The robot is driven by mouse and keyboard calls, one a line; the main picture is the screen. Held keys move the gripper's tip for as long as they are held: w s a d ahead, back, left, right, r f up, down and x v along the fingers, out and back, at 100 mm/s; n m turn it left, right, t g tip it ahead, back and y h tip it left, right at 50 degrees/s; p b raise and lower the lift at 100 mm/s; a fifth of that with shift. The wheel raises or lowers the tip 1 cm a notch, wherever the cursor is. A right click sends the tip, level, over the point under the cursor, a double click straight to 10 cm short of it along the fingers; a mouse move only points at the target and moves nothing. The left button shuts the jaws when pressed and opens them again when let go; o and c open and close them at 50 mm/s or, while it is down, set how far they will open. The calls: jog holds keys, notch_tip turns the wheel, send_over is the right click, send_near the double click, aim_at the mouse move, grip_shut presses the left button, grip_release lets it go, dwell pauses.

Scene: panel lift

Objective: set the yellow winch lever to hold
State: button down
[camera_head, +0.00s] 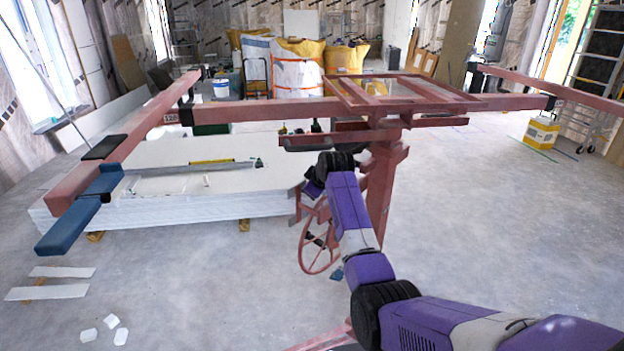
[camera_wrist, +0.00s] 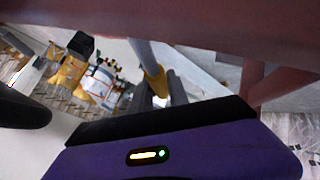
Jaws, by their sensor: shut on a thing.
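The yellow winch lever (camera_wrist: 156,84) shows in the wrist view as a yellow end on a grey bar. My gripper (camera_wrist: 159,92) has its grey fingers on either side of the yellow end and is shut on it. The exact contact is partly hidden behind my purple wrist housing. In the head view the lever does not show; my dark wrist is beside the post of the red panel lift (camera_head: 380,195). The lift's red winch wheel (camera_head: 317,241) hangs just below my wrist. The lever's hold mark cannot be seen.
A stack of white panels (camera_head: 190,182) lies on the left behind the lift. The lift's long red crossbar (camera_head: 265,110) and upper frame (camera_head: 410,92) span above my wrist.

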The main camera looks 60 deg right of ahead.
jog(key=shift+f+g, duration=0.3)
jog(key=c, duration=1.3)
grip_release()
jog(key=shift+s+a+r, duration=0.1)
jog(key=shift+r, duration=0.1)
jog(key=shift+b+v, duration=0.4)
jog(key=shift+v, duration=3.1)
jog(key=shift+a, duration=0.1)
